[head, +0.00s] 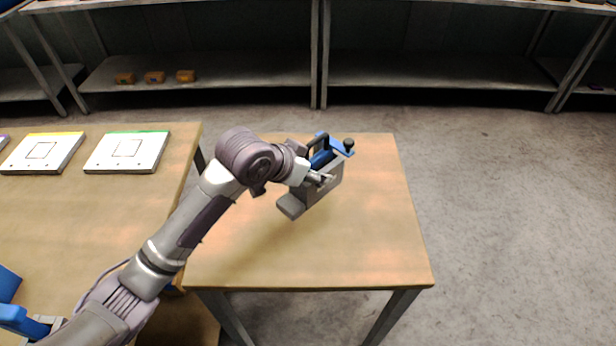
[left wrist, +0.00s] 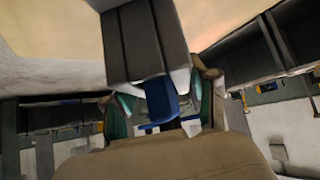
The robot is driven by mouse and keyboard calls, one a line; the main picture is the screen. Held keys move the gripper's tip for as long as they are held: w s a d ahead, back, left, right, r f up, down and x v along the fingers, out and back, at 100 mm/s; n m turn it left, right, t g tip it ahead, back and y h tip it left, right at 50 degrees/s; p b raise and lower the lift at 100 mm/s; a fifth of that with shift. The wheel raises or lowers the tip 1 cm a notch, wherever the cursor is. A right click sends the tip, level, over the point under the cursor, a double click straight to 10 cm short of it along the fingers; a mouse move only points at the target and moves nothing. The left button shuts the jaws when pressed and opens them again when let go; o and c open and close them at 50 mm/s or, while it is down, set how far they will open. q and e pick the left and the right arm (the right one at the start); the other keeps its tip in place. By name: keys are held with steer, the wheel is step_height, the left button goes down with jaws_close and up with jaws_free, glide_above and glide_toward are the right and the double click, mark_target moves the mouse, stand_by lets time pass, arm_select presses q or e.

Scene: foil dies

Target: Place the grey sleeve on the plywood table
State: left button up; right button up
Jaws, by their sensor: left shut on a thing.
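The grey sleeve (head: 322,196) is a box-like grey piece above the small plywood table (head: 370,245) in the middle of the head view. My left gripper (head: 322,179) reaches in from the left and is shut on the sleeve. Whether the sleeve touches the table top cannot be told. A blue part (head: 325,158) with a black handle and dark knob shows at the sleeve's far side. In the left wrist view, the grey sleeve (left wrist: 145,40) fills the upper middle, with a blue part (left wrist: 160,100) between the fingers. My right gripper is not in view.
A larger wooden table (head: 60,220) stands at the left, with a yellow-edged plate (head: 43,153) and a green-edged plate (head: 128,152). The small table's right and front parts are clear. Grey shelves (head: 200,72) with orange blocks (head: 155,77) stand at the back.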

arm_select(q)
steer(key=w+f, duration=0.4)
steer(key=f, duration=0.1)
steer(key=w+f, duration=0.2)
steer(key=w, duration=0.1)
steer(key=shift+a+f+p, duration=0.15)
steer(key=shift+a+p, duration=0.15)
steer(key=shift+p, duration=0.05)
steer(key=shift+f, duration=0.25)
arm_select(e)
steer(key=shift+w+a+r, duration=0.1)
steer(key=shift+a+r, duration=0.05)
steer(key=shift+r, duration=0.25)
arm_select(q)
steer(key=shift+f, duration=0.1)
steer(key=o, duration=1.4)
steer(key=shift+f, duration=0.2)
steer(key=shift+c, duration=0.2)
